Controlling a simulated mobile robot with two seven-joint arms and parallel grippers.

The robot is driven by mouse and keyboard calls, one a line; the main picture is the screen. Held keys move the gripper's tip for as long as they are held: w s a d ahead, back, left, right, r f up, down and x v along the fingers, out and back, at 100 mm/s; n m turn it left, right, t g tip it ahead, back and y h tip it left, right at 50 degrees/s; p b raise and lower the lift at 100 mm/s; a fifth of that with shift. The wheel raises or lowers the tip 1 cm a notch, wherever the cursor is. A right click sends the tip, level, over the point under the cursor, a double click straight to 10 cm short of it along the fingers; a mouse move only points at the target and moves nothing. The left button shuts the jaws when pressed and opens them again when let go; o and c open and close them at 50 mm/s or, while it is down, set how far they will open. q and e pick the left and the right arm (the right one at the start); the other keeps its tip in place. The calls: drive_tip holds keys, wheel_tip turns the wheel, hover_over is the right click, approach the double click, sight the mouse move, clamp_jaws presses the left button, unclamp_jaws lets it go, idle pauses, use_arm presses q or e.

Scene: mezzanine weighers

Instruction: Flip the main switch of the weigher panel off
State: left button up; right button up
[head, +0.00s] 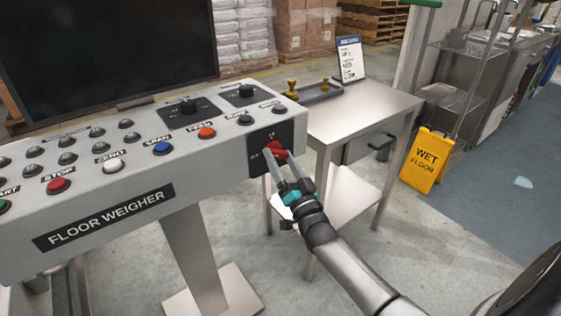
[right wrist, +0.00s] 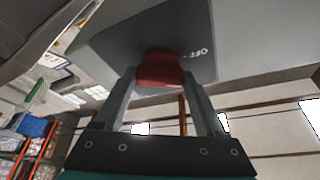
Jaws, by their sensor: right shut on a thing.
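The weigher panel (head: 100,215) is a light grey console marked FLOOR WEIGHER. Its main switch (head: 276,149) is a red knob on a dark plate (head: 257,163) at the panel's right end. My right gripper (head: 280,160) is shut on the red knob, with one finger on each side. In the right wrist view the red knob (right wrist: 160,70) sits between the fingertips, and the word OFF shows on the dark plate (right wrist: 115,40) to its right. The knob's exact setting is hard to tell. My left gripper is not in view.
Buttons and knobs, such as the red stop button (head: 58,185), line the panel top. A dark screen (head: 105,50) stands behind it. A steel table (head: 375,103) with a tray (head: 318,92) and a sign card stands just right. A yellow wet floor sign (head: 427,160) stands further right.

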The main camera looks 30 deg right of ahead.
drive_tip(key=n+y, duration=0.1)
drive_tip(key=n, duration=0.1)
drive_tip(key=n+y+b, duration=0.1)
drive_tip(key=n+y, duration=0.1)
drive_tip(key=n, duration=0.1)
drive_tip(key=shift+d+t, duration=0.1)
drive_tip(key=shift+t, duration=0.2)
drive_tip(key=shift+n+y, duration=0.6)
drive_tip(key=shift+n, duration=0.9)
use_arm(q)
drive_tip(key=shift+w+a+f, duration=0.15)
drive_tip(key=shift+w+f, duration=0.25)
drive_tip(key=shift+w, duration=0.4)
use_arm(e)
drive_tip(key=o, duration=1.2)
drive_tip(key=shift+o, duration=0.6)
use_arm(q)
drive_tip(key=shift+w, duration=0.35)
use_arm(e)
drive_tip(key=shift+f, duration=0.1)
